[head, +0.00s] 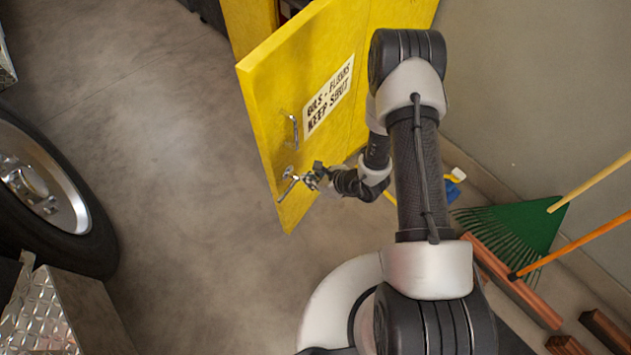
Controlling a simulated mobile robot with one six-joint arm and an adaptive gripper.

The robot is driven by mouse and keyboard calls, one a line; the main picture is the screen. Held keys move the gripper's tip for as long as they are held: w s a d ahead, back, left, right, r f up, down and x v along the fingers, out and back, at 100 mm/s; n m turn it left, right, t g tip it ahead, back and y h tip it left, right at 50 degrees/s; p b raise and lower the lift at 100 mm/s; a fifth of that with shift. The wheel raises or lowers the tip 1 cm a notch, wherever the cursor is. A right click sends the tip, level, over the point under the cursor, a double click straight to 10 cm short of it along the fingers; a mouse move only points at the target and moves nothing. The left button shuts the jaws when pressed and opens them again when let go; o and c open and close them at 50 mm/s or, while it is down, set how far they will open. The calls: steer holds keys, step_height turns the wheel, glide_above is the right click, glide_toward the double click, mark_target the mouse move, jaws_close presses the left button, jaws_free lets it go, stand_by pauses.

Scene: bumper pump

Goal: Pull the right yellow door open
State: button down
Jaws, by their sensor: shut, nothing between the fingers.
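The yellow door (265,100) with a "KEEP SHUT" sign (329,95) stands ajar from the yellow cabinet (248,22), with a dark gap behind its top edge. A silver pull handle (292,128) is on the door near its free edge. A silver latch-like part (287,180) sits lower on the same face. My gripper (308,180) is shut and empty, just right of that lower part and below the pull handle. I cannot tell whether it touches the door. My arm hides part of the door's right side.
A vehicle wheel (45,190) and diamond-plate step (45,315) are at the left. A green rake (515,225), an orange handle (580,240) and reddish-brown blocks (515,285) lie at the right by the wall. Grey floor (170,130) is clear left of the door.

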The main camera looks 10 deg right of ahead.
mark_target(283, 174)
steer(key=w+a+f+b, duration=0.1)
steer(key=a, duration=0.1)
steer(key=w+a+f, duration=0.2)
steer(key=shift+w+a+b, duration=0.1)
steer(key=shift+w+b, duration=0.15)
steer(key=shift+b, duration=0.1)
steer(key=shift+w+a, duration=0.5)
steer(key=shift+a, duration=0.05)
steer(key=shift+r, duration=0.1)
steer(key=shift+a, duration=0.1)
